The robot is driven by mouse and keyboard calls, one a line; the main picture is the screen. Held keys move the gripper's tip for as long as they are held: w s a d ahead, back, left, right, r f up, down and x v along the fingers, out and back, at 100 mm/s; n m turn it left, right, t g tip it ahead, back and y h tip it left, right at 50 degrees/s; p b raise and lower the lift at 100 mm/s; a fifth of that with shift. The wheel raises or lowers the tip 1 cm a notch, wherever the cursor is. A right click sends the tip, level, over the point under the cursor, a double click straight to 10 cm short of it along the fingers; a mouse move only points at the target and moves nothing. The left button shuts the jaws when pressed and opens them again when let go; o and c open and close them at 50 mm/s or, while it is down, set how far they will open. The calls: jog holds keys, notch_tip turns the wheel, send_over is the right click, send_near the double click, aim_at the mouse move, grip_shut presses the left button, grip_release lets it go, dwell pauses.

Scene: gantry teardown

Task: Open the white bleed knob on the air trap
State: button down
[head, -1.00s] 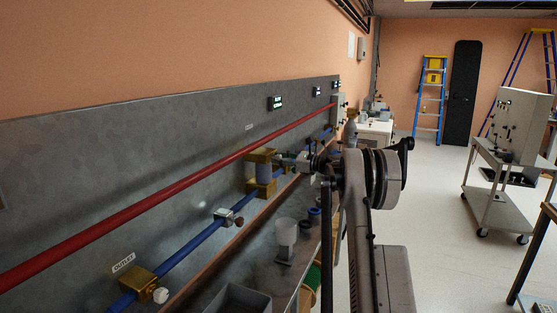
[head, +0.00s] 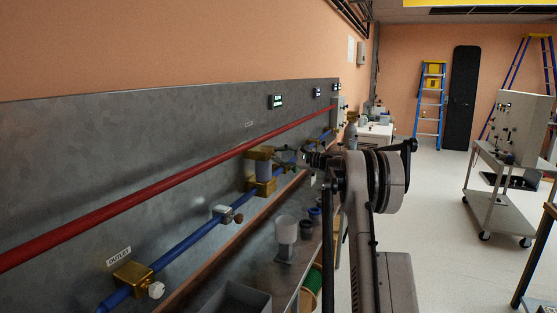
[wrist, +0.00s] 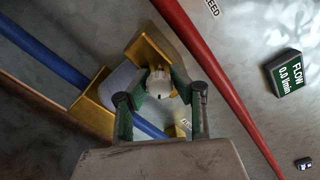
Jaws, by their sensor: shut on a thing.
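The air trap has a brass top block (head: 261,153), a clear body and a brass lower block (head: 262,187) on the blue pipe against the grey panel. In the wrist view the white bleed knob (wrist: 158,84) sits by the top brass block (wrist: 152,48). My gripper (wrist: 160,90) has its green-padded fingers on both sides of the knob and is shut on it. In the head view my gripper (head: 290,160) reaches the trap from the right, and the knob is hidden there.
A red pipe (head: 180,175) runs above the trap, close to my gripper. A flow display (wrist: 287,74) reads 0.0 l/min. A small valve (head: 227,214) and the brass outlet block (head: 132,278) sit on the blue pipe (head: 190,240). A cup (head: 286,229) stands below.

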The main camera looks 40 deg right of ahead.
jog(key=n+b, duration=0.1)
jog(key=n, duration=0.3)
jog(key=shift+n, duration=0.3)
jog(key=n, duration=0.4)
jog(key=shift+b, duration=0.35)
jog(key=c, duration=1.5)
grip_release()
jog(key=shift+o, duration=0.2)
jog(key=shift+s, duration=0.1)
jog(key=v, duration=1.1)
jog(key=shift+s+d, duration=0.25)
jog(key=shift+s, duration=0.1)
